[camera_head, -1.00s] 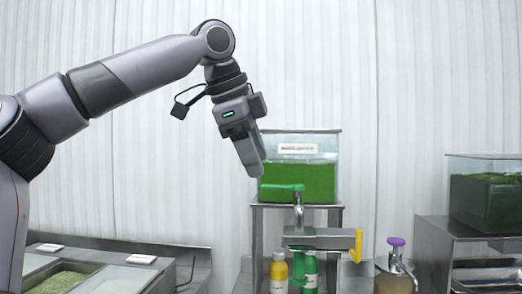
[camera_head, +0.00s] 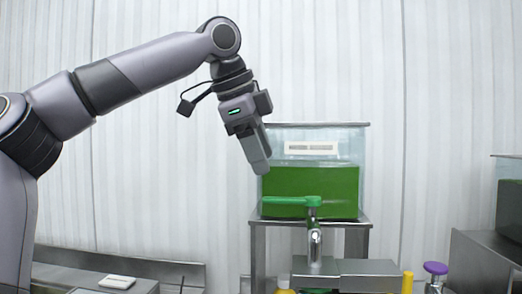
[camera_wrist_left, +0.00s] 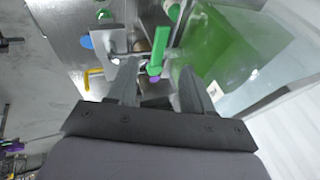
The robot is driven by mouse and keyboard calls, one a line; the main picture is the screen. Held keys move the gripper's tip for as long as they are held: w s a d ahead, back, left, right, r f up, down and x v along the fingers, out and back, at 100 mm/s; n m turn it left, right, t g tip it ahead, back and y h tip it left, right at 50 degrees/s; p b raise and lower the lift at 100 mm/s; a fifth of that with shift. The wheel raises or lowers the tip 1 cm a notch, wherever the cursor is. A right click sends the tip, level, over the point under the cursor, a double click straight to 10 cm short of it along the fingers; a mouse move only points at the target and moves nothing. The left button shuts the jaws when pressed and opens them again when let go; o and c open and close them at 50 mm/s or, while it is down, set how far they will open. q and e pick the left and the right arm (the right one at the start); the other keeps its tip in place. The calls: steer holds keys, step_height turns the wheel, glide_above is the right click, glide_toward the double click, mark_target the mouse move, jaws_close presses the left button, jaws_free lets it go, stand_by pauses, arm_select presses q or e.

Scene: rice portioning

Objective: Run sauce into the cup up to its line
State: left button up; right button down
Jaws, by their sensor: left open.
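The sauce tank (camera_head: 312,190) is a clear box part filled with green sauce, on a metal stand. It also shows in the left wrist view (camera_wrist_left: 225,45). A metal tap (camera_head: 314,250) with a green lever (camera_head: 290,201) stands in front of it, the lever pointing left. My left gripper (camera_head: 259,168) is open and empty, pointing down above the lever's left end, in front of the tank. In the left wrist view the green lever (camera_wrist_left: 158,52) lies between the spread fingers (camera_wrist_left: 157,80), apparently beyond their tips. I cannot make out the cup or its line.
A metal shelf (camera_head: 345,275) sits below the tap, with a yellow handle (camera_head: 407,282) at its right. A purple-topped dispenser (camera_head: 435,268) stands farther right. Another tank (camera_head: 509,210) is at the right edge. Metal counters (camera_head: 120,262) run at lower left.

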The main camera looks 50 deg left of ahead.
mark_target(278, 197)
arm_select(q)
steer(key=x, duration=0.9)
steer(key=shift+w+f, duration=0.1)
steer(key=shift+f, duration=0.05)
steer(key=c, duration=0.8)
